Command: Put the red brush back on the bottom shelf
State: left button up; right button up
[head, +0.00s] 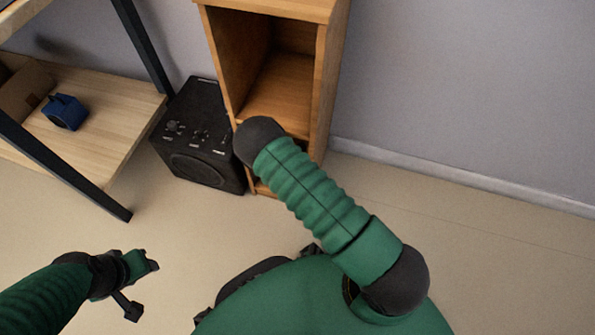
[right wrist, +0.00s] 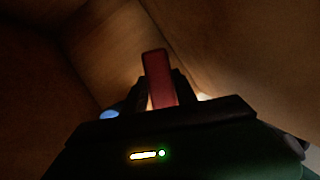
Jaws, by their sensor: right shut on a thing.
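The wooden shelf unit (head: 331,75) stands against the wall in the head view, with an open upper compartment. Its lower part is mostly hidden behind my right arm. My right gripper is hidden in the head view, where the arm reaches down to the front of the shelf. In the right wrist view my right gripper (right wrist: 158,98) is shut on the red brush (right wrist: 157,70), which points away from the camera. Dark wooden panels surround it there; whether the brush touches them I cannot tell. My left gripper (head: 144,288) is open and empty above the floor at lower left.
A black speaker (head: 199,135) stands on the floor against the left side of the shelf unit. A table with dark legs (head: 75,170) has a low wooden board (head: 110,110) holding a blue object (head: 64,112). The floor at right is clear.

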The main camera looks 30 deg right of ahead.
jog(key=b+x, duration=0.3)
jog(key=x, duration=0.1)
jog(key=shift+s+a+f+b, duration=0.15)
jog(key=shift+s+b, duration=0.05)
jog(key=shift+b, duration=0.15)
jog(key=shift+a+r, duration=0.35)
jog(key=shift+a, duration=0.05)
jog(key=shift+d+f, duration=0.1)
jog(key=shift+f, duration=0.05)
jog(key=o, duration=1.2)
jog(key=shift+d+f, duration=0.15)
jog(key=shift+f, duration=0.05)
jog(key=shift+r, duration=0.2)
jog(key=shift+r+p, duration=0.35)
jog(key=p+v, duration=0.6)
jog(key=v, duration=0.5)
jog(key=shift+a+r+p, duration=0.2)
jog(key=shift+a+p, duration=0.05)
jog(key=shift+p, duration=0.1)
jog(key=shift+f, duration=0.1)
